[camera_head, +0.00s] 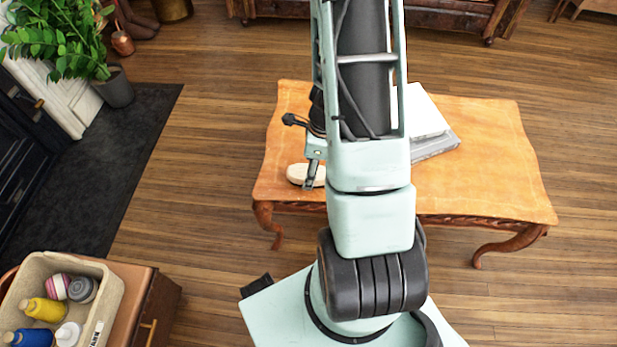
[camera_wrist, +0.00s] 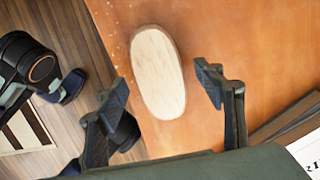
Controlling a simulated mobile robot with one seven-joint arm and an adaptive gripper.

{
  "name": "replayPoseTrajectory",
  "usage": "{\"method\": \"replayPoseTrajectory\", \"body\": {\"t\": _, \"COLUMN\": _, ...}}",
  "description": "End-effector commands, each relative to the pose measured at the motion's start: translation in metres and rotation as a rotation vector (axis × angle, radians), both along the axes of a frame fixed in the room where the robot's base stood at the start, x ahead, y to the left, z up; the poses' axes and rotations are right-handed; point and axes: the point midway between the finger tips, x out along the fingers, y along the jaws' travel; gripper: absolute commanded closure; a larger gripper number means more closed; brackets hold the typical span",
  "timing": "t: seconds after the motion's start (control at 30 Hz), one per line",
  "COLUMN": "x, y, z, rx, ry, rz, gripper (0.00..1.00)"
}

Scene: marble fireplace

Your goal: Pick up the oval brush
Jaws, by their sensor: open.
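The oval brush (camera_head: 304,174) lies on the wooden table near its front left edge, with a pale wooden back facing up. In the wrist view the brush (camera_wrist: 158,75) shows whole, its long axis running roughly up and down the picture. My gripper (camera_wrist: 162,88) is open, with one finger to the left of the brush and one to the right, and neither appears to touch it. In the head view my gripper (camera_head: 308,180) is partly hidden by my arm and hangs by the brush. The height of the fingers above the table is hard to tell.
The wooden table (camera_head: 490,150) also bears a grey and white book stack (camera_head: 433,146) right of my arm; its corner shows in the wrist view (camera_wrist: 285,125). The table's right side is bare. A bin of bottles (camera_head: 118,290) stands at lower left, a potted plant (camera_head: 115,88) at upper left.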

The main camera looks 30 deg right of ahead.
Motion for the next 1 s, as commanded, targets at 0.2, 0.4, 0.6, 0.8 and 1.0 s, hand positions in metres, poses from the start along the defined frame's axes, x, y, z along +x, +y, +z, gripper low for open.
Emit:
{"method": "replayPoseTrajectory", "body": {"t": 0.2, "x": 0.001, "y": 0.004, "z": -0.028, "rx": 0.0, "ry": 0.001, "rz": 0.001, "gripper": 0.38}}
{"method": "replayPoseTrajectory", "body": {"t": 0.4, "x": 0.002, "y": 0.004, "z": -0.026, "rx": 0.0, "ry": 0.0, "rz": 0.002, "gripper": 0.39}}
{"method": "replayPoseTrajectory", "body": {"t": 0.6, "x": 0.002, "y": 0.004, "z": -0.026, "rx": 0.0, "ry": 0.0, "rz": 0.002, "gripper": 0.61}}
{"method": "replayPoseTrajectory", "body": {"t": 0.8, "x": 0.002, "y": 0.004, "z": -0.026, "rx": 0.0, "ry": 0.0, "rz": 0.001, "gripper": 0.83}}
{"method": "replayPoseTrajectory", "body": {"t": 1.0, "x": 0.002, "y": 0.004, "z": -0.026, "rx": 0.0, "ry": 0.0, "rz": 0.002, "gripper": 0.87}}
